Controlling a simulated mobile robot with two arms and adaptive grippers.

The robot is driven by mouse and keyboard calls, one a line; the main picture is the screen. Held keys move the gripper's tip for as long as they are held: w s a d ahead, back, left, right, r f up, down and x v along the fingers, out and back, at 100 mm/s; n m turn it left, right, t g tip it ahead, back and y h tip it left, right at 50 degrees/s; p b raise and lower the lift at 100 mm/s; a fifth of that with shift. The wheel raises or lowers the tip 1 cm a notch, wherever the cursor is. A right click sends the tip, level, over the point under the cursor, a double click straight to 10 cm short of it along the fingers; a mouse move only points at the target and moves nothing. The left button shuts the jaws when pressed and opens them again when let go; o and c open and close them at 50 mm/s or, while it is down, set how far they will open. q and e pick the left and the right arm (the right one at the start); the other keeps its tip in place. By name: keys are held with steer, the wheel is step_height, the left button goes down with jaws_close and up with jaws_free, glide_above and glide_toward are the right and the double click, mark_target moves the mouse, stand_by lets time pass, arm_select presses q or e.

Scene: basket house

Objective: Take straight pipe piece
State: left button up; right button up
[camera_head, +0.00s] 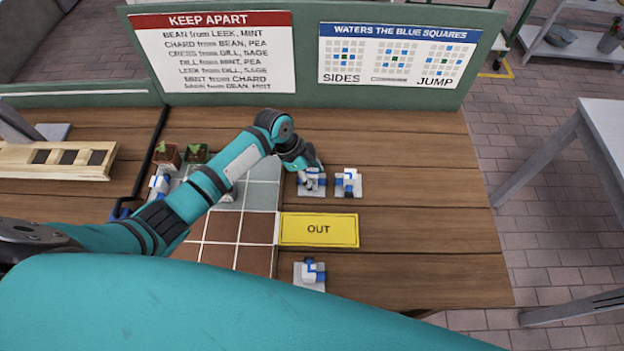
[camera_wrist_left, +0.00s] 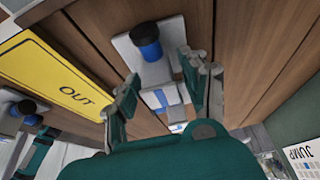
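My left gripper (camera_head: 309,184) reaches in from the left and is low over a pipe piece on a pale square plate (camera_head: 318,193). It partly hides that piece. A second white and blue pipe piece (camera_head: 348,182) stands on its own plate just to the right. In the left wrist view my left gripper (camera_wrist_left: 165,92) has its fingers spread apart. A piece with a dark blue round end (camera_wrist_left: 147,36) and a white and blue piece (camera_wrist_left: 160,98) show between and beyond the fingers. I cannot tell which is straight, or whether a finger touches one. My right gripper is not seen.
The yellow OUT sign (camera_head: 318,230) lies nearer me, with another pipe piece (camera_head: 310,273) on a plate before it. A tiled grid (camera_head: 238,230) and small plant pots (camera_head: 166,156) are at left. The table's right part (camera_head: 430,200) is clear.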

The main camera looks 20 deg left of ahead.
arm_select(q)
jaws_close()
steer(key=shift+r, duration=0.15)
